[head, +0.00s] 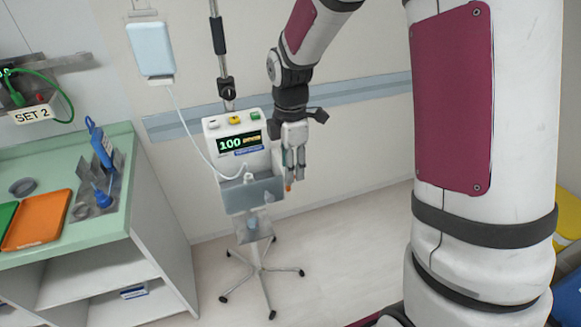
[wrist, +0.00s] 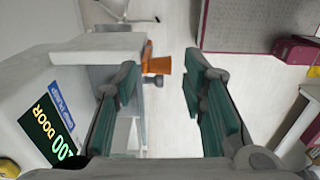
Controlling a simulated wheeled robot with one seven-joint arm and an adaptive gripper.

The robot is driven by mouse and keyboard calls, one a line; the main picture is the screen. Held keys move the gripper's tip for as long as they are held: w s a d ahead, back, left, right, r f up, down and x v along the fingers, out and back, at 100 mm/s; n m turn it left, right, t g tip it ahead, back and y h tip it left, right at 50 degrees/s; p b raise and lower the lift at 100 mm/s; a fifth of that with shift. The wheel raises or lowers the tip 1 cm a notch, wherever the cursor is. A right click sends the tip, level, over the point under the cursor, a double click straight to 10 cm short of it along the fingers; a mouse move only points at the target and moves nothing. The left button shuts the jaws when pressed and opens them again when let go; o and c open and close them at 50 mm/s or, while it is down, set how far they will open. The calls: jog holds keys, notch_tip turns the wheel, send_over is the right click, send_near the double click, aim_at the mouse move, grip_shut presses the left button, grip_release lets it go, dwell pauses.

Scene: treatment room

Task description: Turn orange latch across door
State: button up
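The infusion pump (head: 212,133) is a white box on a wheeled pole stand, with a lit green display and a grey lower front part (head: 240,201) that looks like the door. In the wrist view the pump (wrist: 30,100) fills the left side, and its display reads "100 DOOR". The orange latch (wrist: 157,65) sticks out from the pump's edge; in the head view only a small orange bit (head: 288,188) shows below my fingers. My gripper (head: 294,172) points down at the pump's right side. In the wrist view my gripper (wrist: 161,72) is open and empty, with the latch beyond and between its fingertips.
A green-topped counter (head: 120,220) with an orange tray (head: 38,220) and blue-handled tools stands at the left. A pouch (head: 151,49) hangs on the wall, its tube running to the pump. The floor right of the stand is clear.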

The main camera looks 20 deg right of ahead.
jog(key=shift+f, duration=0.7)
grip_shut()
